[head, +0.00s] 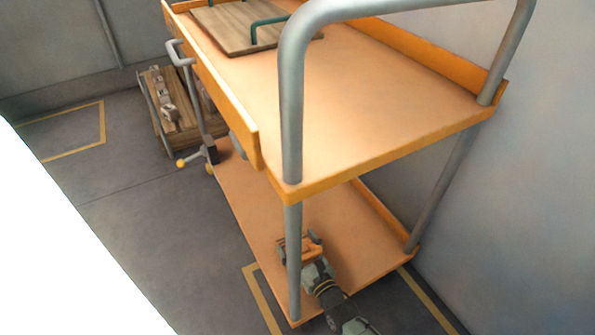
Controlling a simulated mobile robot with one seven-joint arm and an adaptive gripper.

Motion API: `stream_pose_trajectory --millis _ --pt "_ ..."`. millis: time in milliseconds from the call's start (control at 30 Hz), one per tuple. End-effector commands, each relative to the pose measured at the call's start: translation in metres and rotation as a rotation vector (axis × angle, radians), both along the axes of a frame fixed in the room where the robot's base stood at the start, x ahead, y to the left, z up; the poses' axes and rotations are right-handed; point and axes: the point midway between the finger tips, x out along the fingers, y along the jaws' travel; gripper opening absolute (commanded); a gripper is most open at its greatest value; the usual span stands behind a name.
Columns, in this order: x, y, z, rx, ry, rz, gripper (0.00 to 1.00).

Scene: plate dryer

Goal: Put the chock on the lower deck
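An orange-brown block, which looks like the chock (308,250), is over the near end of the cart's lower deck (248,200). My gripper (300,243) reaches in from the near end, between the two decks. Its fingers lie on either side of the block and appear shut on it. The cart's near post crosses in front and hides part of the block and gripper. I cannot tell whether the block touches the deck.
The upper deck (370,90) overhangs the lower one and carries a wooden board (225,27) with a green handle. Grey posts (292,120) stand at the near corners. A slatted wooden stack (168,125) stands on the floor at left. The lower deck's middle looks clear.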

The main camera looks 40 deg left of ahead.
Motion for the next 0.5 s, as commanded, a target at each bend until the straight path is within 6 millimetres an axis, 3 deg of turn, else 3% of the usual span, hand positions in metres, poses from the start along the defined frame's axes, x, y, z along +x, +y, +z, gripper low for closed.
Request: stream_pose_trajectory --millis 100,133,400,500 --pt "0.0004 0.0001 -0.0017 0.003 -0.001 -0.001 0.31" --pt "0.0002 -0.0002 -0.0026 0.0 0.0 0.0 0.75" --pt "0.0002 -0.0002 -0.0015 0.0 0.0 0.0 0.93" --pt "0.0002 -0.0002 -0.0015 0.0 0.0 0.0 0.95"
